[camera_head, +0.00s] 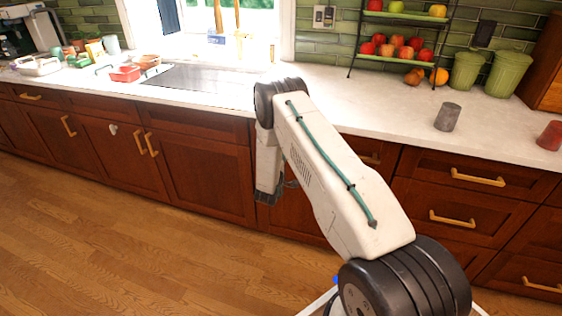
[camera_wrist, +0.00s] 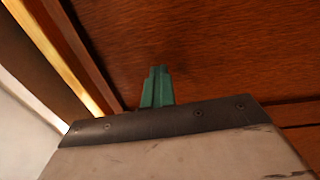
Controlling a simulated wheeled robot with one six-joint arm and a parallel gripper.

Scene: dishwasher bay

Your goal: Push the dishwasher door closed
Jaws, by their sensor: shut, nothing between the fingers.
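No open dishwasher door shows in the head view. The red-brown wooden front (camera_head: 300,215) behind my arm looks about flush with the cabinets, but my arm hides much of it, and I cannot tell for sure that it is the dishwasher door. My gripper's green fingers (camera_wrist: 158,72) are together and empty in the wrist view. They point at a brown wooden panel (camera_wrist: 210,50), very close to it; I cannot tell whether they touch. In the head view the arm's end hangs in front of the cabinets below the counter edge, and its fingertips are hidden.
The white counter (camera_head: 350,95) runs above the cabinets, with a grey cup (camera_head: 447,117) and a red cup (camera_head: 551,136) on the right. Gold handles (camera_head: 478,177) stick out from the drawers. The wooden floor (camera_head: 110,250) at the left is clear.

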